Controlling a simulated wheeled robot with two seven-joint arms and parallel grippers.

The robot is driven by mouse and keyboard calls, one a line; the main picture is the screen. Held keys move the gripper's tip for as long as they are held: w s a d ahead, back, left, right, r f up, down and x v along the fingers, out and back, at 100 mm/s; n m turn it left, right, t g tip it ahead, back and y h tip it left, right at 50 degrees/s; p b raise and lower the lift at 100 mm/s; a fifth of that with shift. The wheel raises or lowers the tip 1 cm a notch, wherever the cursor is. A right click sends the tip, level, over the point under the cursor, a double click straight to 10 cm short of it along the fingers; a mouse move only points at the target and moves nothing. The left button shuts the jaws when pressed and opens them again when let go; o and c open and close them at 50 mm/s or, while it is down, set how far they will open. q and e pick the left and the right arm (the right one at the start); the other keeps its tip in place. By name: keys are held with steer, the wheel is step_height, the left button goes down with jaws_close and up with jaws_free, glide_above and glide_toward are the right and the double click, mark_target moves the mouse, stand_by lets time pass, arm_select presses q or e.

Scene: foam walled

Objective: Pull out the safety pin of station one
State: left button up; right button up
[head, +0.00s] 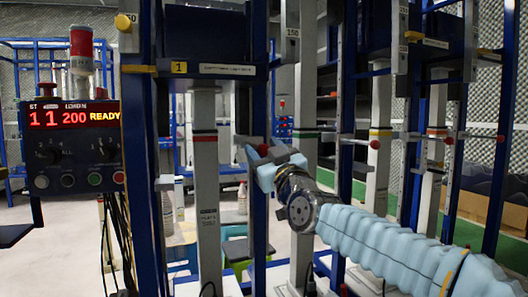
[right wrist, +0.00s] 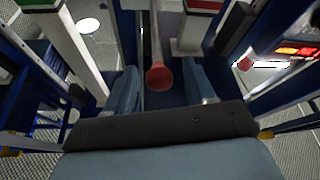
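Station one is the blue frame with the yellow label "1" (head: 180,67). Its safety pin (head: 263,149) shows as a red knob at the right blue upright, partly hidden by my right gripper (head: 274,163). In the right wrist view the pin's pale rod and red knob (right wrist: 158,75) lie between the two blue fingers of my right gripper (right wrist: 162,88). The fingers are apart, with a visible gap on each side of the knob. My left gripper is in no view.
A control panel (head: 75,150) at the left reads "READY", with a red beacon (head: 81,42) above it. To the right stand more blue frames with similar red-knobbed pins (head: 374,144). Upright posts and a grey column (head: 205,200) crowd the space around my gripper.

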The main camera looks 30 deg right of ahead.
steer(key=b+v, duration=0.3)
steer(key=v, duration=1)
steer(key=shift+s, duration=0.35)
steer(key=shift+a+f, duration=0.1)
steer(key=shift+f, duration=0.05)
